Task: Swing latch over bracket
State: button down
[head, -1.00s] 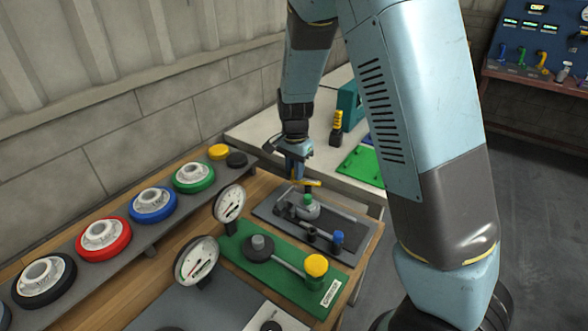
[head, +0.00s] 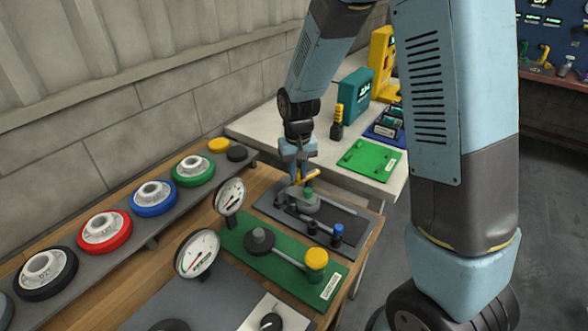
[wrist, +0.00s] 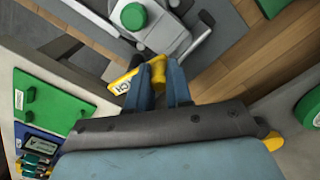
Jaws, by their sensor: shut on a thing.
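My gripper (head: 298,180) is over the dark grey plate (head: 362,222) at the back of the bench. It is shut on a yellow latch handle (head: 309,176), which shows angled up to the right. My fingers partly hide where the handle joins the fitting. I cannot tell which part is the bracket.
A blue-capped post (head: 337,233) and a grey rod stand on the same plate. A green plate (head: 236,240) with a yellow knob (head: 316,258) is in front. Two dial gauges (head: 230,196) stand at left. A white table (head: 345,150) lies behind.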

jog(key=shift+s+d+n, duration=0.25)
jog(key=shift+n, duration=0.6)
jog(key=shift+s+d+n, duration=0.2)
jog(key=shift+d+n, duration=0.05)
jog(key=shift+n, duration=0.6)
jog(key=c, duration=1)
grip_release()
jog(key=shift+c, duration=0.2)
jog(key=shift+r, duration=0.1)
notch_tip(320, 180, up, 14)
jog(key=shift+f, duration=0.2)
jog(key=shift+d, duration=0.1)
